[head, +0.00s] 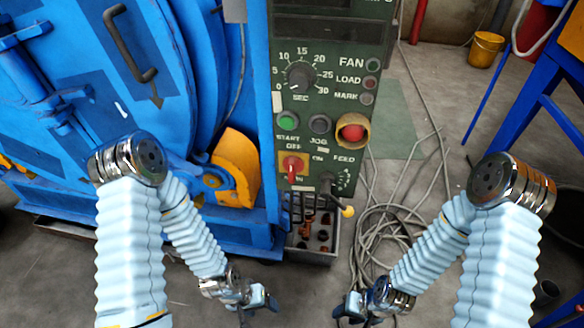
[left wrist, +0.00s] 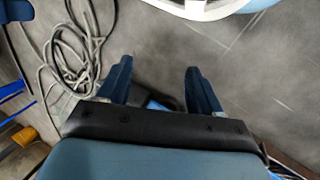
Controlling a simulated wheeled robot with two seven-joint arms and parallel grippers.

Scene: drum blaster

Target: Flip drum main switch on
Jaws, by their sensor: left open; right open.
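The drum main switch (head: 292,165) is a red handle on a yellow plate, low on the left of the green control panel (head: 330,110). Its handle looks roughly upright, with OFF lettering above it and ON lettering to its right. My left gripper (head: 260,301) is low in the head view, below the panel and apart from the switch. In the left wrist view the left gripper (left wrist: 158,82) is open and empty, with floor between its fingers. My right gripper (head: 350,306) is open at the bottom of the head view, right of the left one, also apart from the switch.
Above the switch are a green start button (head: 288,121), a dial (head: 300,76) and a red button (head: 352,132). A yellow-knobbed lever (head: 347,211) sticks out below. A grey bin (head: 312,254) stands under the panel. Loose cables (head: 385,232) lie right. The blue drum machine (head: 90,80) fills the left.

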